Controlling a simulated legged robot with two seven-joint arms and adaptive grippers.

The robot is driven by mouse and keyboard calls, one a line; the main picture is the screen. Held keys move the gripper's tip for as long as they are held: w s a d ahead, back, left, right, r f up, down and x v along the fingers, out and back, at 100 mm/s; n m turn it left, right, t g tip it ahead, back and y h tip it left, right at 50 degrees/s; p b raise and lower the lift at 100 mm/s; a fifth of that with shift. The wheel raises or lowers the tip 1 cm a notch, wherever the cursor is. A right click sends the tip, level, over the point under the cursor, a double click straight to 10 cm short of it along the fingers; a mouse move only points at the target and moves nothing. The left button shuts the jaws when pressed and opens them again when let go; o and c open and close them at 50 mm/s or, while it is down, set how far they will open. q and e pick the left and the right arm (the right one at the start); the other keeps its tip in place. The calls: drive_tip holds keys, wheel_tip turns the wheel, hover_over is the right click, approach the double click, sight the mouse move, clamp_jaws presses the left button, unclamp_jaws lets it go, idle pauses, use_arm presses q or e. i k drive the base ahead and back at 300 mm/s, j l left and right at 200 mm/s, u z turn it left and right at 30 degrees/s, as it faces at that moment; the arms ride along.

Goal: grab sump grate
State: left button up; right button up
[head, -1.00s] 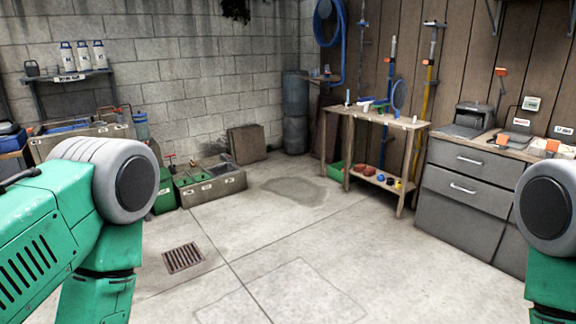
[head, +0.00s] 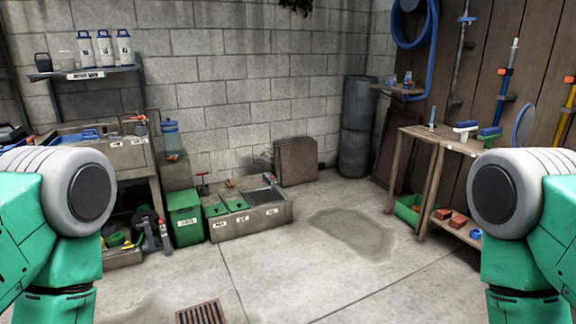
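The sump grate (head: 201,313) is a brown slatted square set in the concrete floor. It shows at the bottom edge of the head view, left of centre, and its near part is cut off. My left arm comes in from the left and my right arm from the right, both green with grey joints. Neither gripper is in the picture. Nothing shows touching the grate.
Concrete floor around the grate is clear, with a damp patch (head: 352,232) ahead. A low divided bin (head: 265,218) and a green box (head: 185,217) stand by the block wall. A wooden bench (head: 430,185) stands at the right.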

sight(264, 192)
drive_tip(key=i+l+z, duration=0.15)
drive_tip(key=i, duration=1.1)
drive_tip(key=i+l+z, duration=0.1)
drive_tip(key=i, duration=1.15)
drive_tip(key=i+u, duration=0.15)
drive_tip(key=i, duration=0.3)
drive_tip(key=i+u, duration=0.2)
drive_tip(key=i, duration=0.25)
drive_tip(key=i+l+u, duration=0.15)
drive_tip(key=i, duration=0.35)
drive_tip(key=i+l+u, duration=0.15)
drive_tip(key=i, duration=0.3)
drive_tip(key=i+l+u, duration=0.15)
drive_tip(key=i, duration=0.3)
drive_tip(key=i+l+u, duration=0.2)
drive_tip(key=i+u, duration=0.2)
drive_tip(key=i, duration=0.15)
